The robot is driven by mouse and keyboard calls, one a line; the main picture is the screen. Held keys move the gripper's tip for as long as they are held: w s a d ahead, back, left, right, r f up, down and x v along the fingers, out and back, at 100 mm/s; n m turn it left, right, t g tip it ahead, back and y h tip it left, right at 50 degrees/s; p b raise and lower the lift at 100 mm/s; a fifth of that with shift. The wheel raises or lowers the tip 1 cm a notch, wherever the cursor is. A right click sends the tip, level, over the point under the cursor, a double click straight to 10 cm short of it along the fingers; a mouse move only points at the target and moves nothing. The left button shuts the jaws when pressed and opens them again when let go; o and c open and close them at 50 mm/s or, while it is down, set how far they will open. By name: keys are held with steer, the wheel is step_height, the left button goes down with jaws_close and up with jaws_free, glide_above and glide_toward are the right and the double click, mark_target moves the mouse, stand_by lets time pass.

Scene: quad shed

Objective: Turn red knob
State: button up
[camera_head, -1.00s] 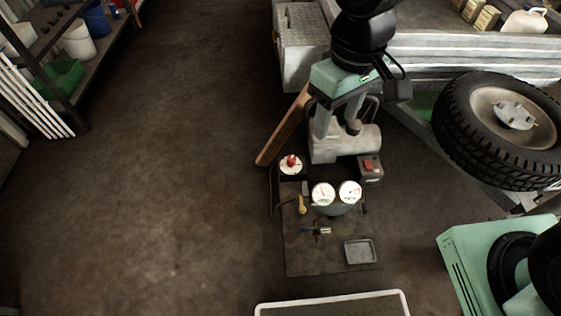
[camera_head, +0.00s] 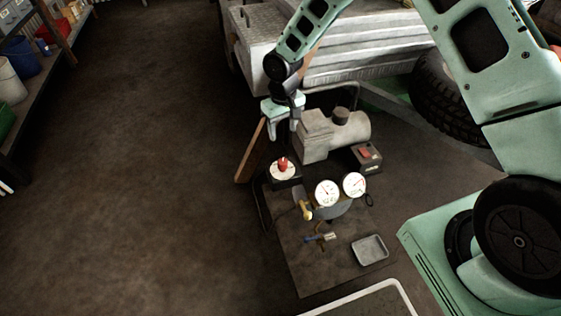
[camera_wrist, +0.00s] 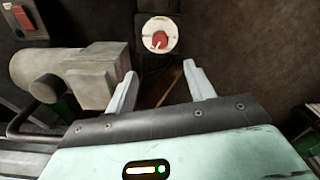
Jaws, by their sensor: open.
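The red knob (camera_head: 283,164) sits on a round white plate on a dark box, left of two gauges. In the wrist view the knob (camera_wrist: 159,40) shows near the top middle, with a white pointer mark on it and a white disc (camera_wrist: 150,27) around it. My gripper (camera_head: 284,136) is just behind and above the knob in the head view, apart from it. In the wrist view my gripper (camera_wrist: 160,69) is open and empty, its two pale fingers pointing toward the knob's side of the picture. Nothing hides the knob.
Two round gauges (camera_head: 327,193) stand right of the knob. A grey compressor (camera_head: 335,133) and a box with a red switch (camera_head: 366,156) are behind. A wooden board (camera_head: 250,152) leans to the left. A small metal tray (camera_head: 370,249) lies in front. Floor at left is clear.

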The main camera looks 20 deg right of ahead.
mark_target(283, 161)
step_height(283, 161, down, 14)
steer(key=shift+f+b, duration=0.15)
steer(key=shift+b, duration=1.05)
steer(key=c, duration=1)
